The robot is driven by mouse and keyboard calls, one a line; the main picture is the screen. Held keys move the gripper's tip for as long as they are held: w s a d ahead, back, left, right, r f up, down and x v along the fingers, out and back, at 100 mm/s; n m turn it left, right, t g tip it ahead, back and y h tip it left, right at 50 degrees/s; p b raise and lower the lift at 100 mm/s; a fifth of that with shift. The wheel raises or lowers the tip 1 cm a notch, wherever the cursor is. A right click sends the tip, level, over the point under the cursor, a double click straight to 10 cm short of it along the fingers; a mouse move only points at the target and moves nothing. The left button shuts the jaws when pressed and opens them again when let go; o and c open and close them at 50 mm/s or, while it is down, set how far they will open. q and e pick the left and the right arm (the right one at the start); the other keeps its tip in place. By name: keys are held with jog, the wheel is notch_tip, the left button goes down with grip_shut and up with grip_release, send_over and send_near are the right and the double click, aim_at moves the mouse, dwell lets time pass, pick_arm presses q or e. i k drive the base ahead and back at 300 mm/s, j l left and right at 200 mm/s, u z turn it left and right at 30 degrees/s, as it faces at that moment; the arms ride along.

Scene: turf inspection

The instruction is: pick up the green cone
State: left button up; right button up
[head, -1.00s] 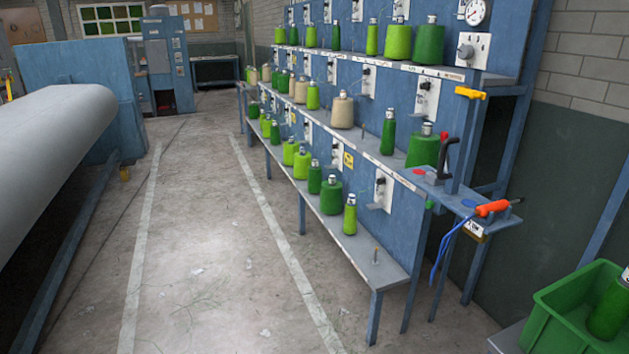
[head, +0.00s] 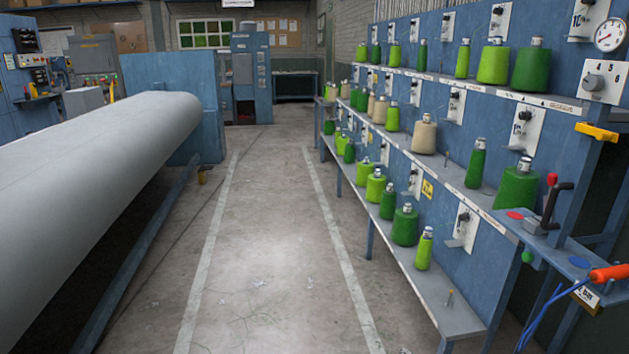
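Several green cones of yarn stand upright on the blue rack (head: 480,205) along the right side in the head view. Dark green ones include a wide cone (head: 516,186) and a slim cone (head: 476,165) on the middle shelf, a wide cone (head: 531,66) on the top shelf, and a wide cone (head: 405,226) on the bottom shelf. Lighter green ones include a slim cone (head: 424,249) near the bottom shelf's front end and a wide cone (head: 494,63) on top. I cannot tell which one the task means. Neither of my grippers is in view.
A beige cone (head: 424,135) stands among the green ones. A large grey roll (head: 110,190) lies along the left. A side shelf holds an orange-handled tool (head: 608,273) with a blue cord. The marked floor aisle (head: 265,240) between them is clear.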

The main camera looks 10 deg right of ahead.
aim_at(387, 208)
jog(key=i+z, duration=0.1)
jog(key=i, duration=1.05)
jog(key=i+z, duration=0.15)
jog(key=i, duration=0.45)
jog(key=i+j+z, duration=0.1)
jog(key=i, duration=0.5)
jog(key=i+j, duration=0.1)
jog(key=i, duration=0.5)
jog(key=i+j+z, duration=0.15)
jog(key=i, duration=0.4)
